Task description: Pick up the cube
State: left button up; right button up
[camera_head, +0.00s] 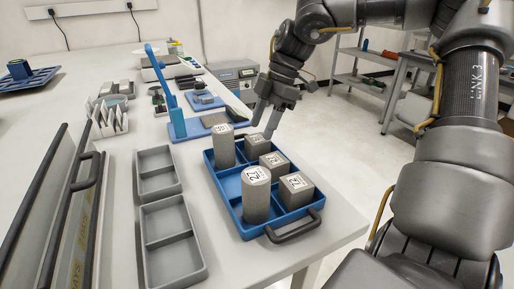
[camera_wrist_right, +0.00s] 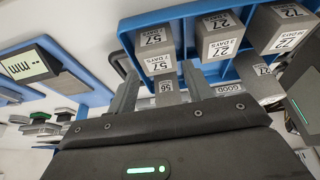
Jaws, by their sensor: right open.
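A blue tray (camera_head: 222,181) on the table holds three grey cubes with white printed labels on the right side: a far cube (camera_head: 257,146), a middle cube (camera_head: 274,163) and a near cube (camera_head: 296,190). Two taller grey cylinders, a far one (camera_head: 224,148) and a near one (camera_head: 256,198), stand on its left side. My right gripper (camera_head: 263,128) is open and empty, with fingers pointing down just above and beside the far cube. In the right wrist view, a cube labelled 57 (camera_wrist_right: 154,47) lies just beyond the open fingers (camera_wrist_right: 160,74). My left gripper is out of view.
Two grey divided trays (camera_head: 172,238) lie left of the blue tray. A blue stand (camera_head: 178,122) and a grey instrument box (camera_head: 236,76) stand behind. The blue tray has a dark handle (camera_head: 293,227) at its near end, close to the table's edge.

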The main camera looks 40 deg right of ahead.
aim_at(258, 138)
jog(key=x, duration=0.4)
jog(key=shift+d+f+b, duration=0.15)
jog(key=shift+b, duration=0.15)
jog(key=shift+w+f, duration=0.15)
jog(key=shift+f, duration=0.25)
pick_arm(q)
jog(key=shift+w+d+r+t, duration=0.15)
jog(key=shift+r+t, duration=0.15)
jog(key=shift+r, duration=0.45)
pick_arm(e)
jog(key=c, duration=0.8)
jog(key=shift+r, duration=0.1)
